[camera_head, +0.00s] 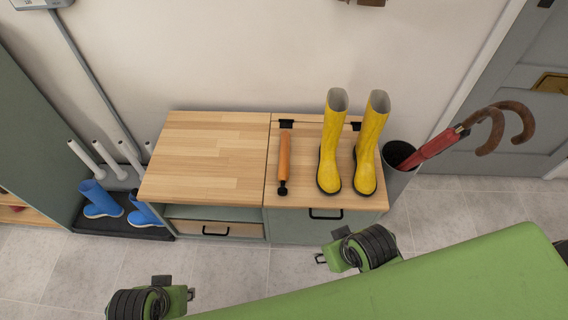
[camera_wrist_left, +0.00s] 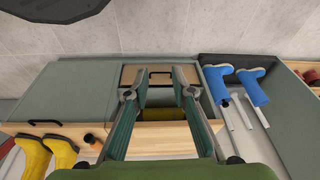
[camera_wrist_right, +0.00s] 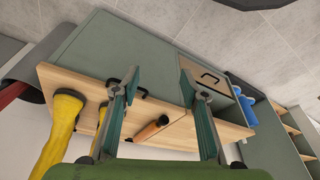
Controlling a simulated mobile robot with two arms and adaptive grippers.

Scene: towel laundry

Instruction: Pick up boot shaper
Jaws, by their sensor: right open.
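An orange-brown cylinder with black ends, which looks like the boot shaper (camera_head: 284,157), lies on the right part of the wooden cabinet top (camera_head: 205,150), left of the yellow boots. It also shows in the right wrist view (camera_wrist_right: 151,129), just beyond and between my fingers. My right gripper (camera_wrist_right: 158,80) is open and empty, apart from it. In the left wrist view my left gripper (camera_wrist_left: 154,82) is open and empty, in front of the cabinet's drawer and open shelf. In the head view both grippers are low, in front of the cabinet, their fingers mostly hidden.
Two yellow boots (camera_head: 331,145) stand upright beside the cylinder. A bin (camera_head: 401,172) with a red umbrella (camera_head: 432,146) is to the right. Blue boots (camera_head: 100,198) and white posts (camera_head: 82,154) are on a dark tray at left. The cabinet top's left half is clear.

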